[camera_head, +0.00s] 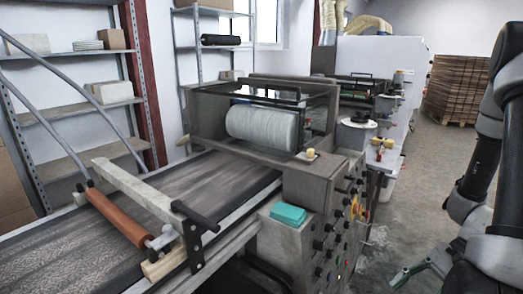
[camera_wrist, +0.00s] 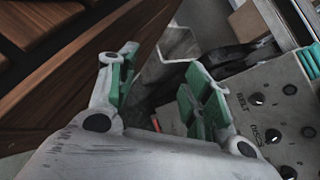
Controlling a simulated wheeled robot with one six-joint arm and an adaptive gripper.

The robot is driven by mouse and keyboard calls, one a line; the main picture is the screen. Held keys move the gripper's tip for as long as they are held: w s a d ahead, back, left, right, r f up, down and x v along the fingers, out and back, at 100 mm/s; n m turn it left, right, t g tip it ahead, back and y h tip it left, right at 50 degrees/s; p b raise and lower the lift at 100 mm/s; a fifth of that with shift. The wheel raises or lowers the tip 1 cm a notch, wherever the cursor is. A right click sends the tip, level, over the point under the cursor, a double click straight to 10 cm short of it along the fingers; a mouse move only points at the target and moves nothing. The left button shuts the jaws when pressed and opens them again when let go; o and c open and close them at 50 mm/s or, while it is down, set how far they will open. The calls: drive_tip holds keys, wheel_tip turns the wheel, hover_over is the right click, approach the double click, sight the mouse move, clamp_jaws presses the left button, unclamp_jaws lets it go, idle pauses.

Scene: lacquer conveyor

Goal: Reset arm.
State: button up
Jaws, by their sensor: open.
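My arm (camera_head: 485,150) is folded at the right edge of the head view. My gripper (camera_head: 408,272) is at its lower end, low over the concrete floor and to the right of the conveyor machine. In the wrist view my gripper (camera_wrist: 160,88) shows two fingers with green pads, spread apart with nothing between them. Part of the arm is cut off by the right edge of the head view.
The lacquer conveyor machine (camera_head: 316,186) with its knobbed panel (camera_head: 335,235) stands left of my arm. A teal block (camera_head: 288,214) lies on it. Shelves (camera_head: 75,113) line the left wall. Stacked brown boards (camera_head: 455,88) stand behind. Floor (camera_head: 425,180) between machine and arm looks mostly clear.

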wheel_tip(320, 180, up, 27)
drive_tip(key=w+d+n+t+h, duration=0.1)
drive_tip(key=d+n+t+h, duration=0.1)
drive_tip(key=n+t+h, duration=0.5)
drive_tip(key=n+h, duration=0.3)
drive_tip(key=n, duration=0.2)
drive_tip(key=shift+d+n+h, duration=0.15)
drive_tip(key=shift+n+h, duration=0.15)
drive_tip(key=shift+n, duration=0.1)
